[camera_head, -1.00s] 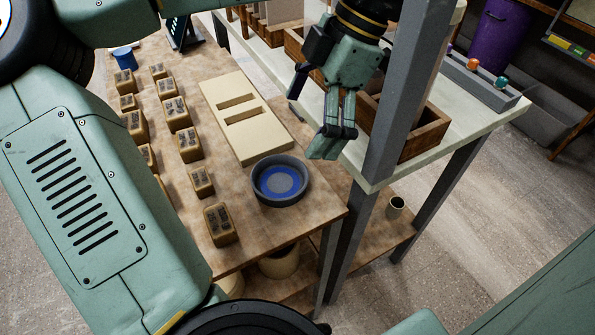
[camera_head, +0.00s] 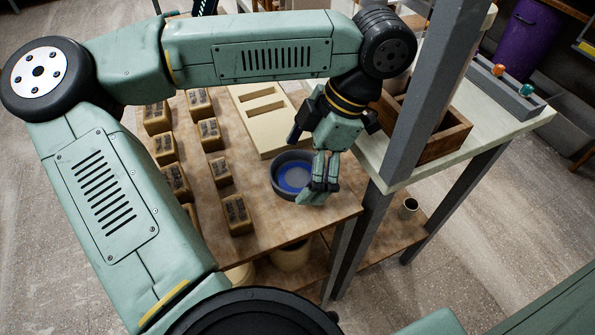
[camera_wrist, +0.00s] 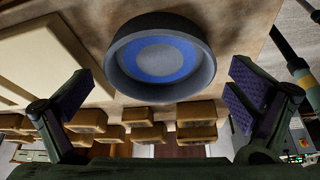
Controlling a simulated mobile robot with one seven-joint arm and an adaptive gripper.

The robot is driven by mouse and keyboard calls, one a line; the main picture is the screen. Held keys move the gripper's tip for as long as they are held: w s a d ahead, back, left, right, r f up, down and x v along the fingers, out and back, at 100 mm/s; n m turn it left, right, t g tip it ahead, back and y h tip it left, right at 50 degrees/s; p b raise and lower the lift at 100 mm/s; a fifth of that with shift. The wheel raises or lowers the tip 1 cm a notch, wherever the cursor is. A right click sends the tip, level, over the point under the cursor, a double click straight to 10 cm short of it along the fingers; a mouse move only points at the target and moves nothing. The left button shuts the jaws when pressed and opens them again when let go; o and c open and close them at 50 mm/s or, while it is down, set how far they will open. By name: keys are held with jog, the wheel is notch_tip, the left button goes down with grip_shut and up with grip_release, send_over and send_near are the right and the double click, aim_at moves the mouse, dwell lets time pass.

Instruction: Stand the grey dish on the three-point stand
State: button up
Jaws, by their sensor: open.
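The grey dish (camera_head: 281,187) is round, with a blue ring inside around a paler centre. It stands upright near the front right corner of the wooden table. In the wrist view the dish (camera_wrist: 161,88) lies ahead, between the spread fingers. My gripper (camera_head: 318,190) is open and empty, its fingers at the dish's right side in the head view, covering part of the rim. I cannot tell whether they touch it. In the wrist view my gripper (camera_wrist: 160,80) has one finger on each side. I cannot make out the three-point stand in either view.
Several tan blocks with dark markings (camera_head: 237,215) stand in rows left of the dish. A cream slab with two slots (camera_head: 285,140) lies behind it. A grey post (camera_head: 415,115) rises at the right, beside a pale table (camera_head: 480,125) with a wooden crate (camera_head: 452,137).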

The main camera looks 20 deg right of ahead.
jog(key=c, duration=1.4)
jog(key=shift+r, duration=0.1)
